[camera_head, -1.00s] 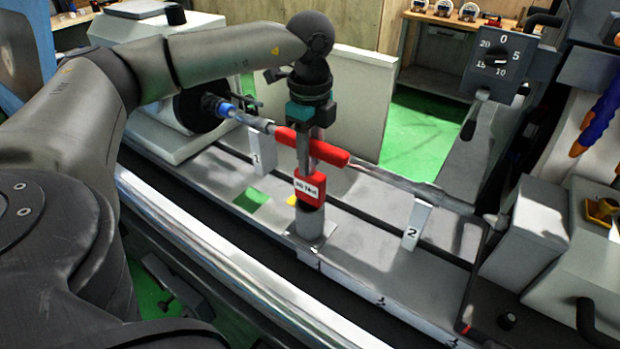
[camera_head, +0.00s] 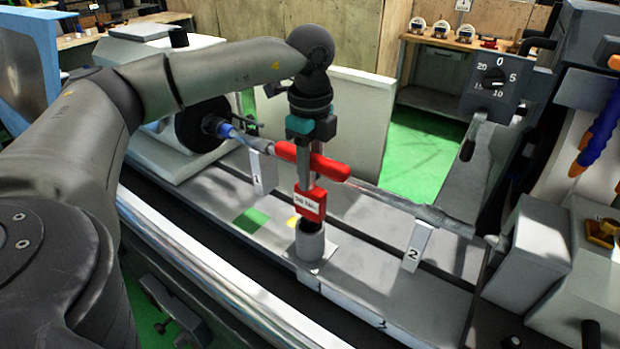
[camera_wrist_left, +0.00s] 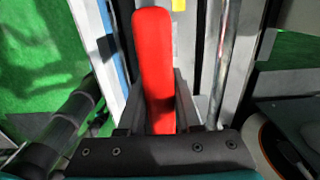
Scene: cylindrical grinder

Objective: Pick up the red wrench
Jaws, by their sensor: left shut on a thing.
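The red wrench shows as a long red bar (camera_head: 335,168) lying crosswise in the head view, in front of the metal shaft. My left gripper (camera_head: 302,158) comes down over it from above and is shut on it. In the left wrist view the red bar (camera_wrist_left: 154,70) stands lengthwise between the two dark fingers (camera_wrist_left: 155,115). A red block with a white label (camera_head: 310,203) is just below the gripper, above a short grey cylinder (camera_head: 310,243). I cannot tell whether this block is joined to the bar. My right gripper is not in view.
A metal shaft (camera_head: 400,205) runs behind the gripper between the left headstock (camera_head: 195,125) and the grey block (camera_head: 528,255) at right. Plates marked 1 (camera_head: 262,172) and 2 (camera_head: 413,247) stand beneath it. A bright metal rail (camera_head: 215,265) runs along the front.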

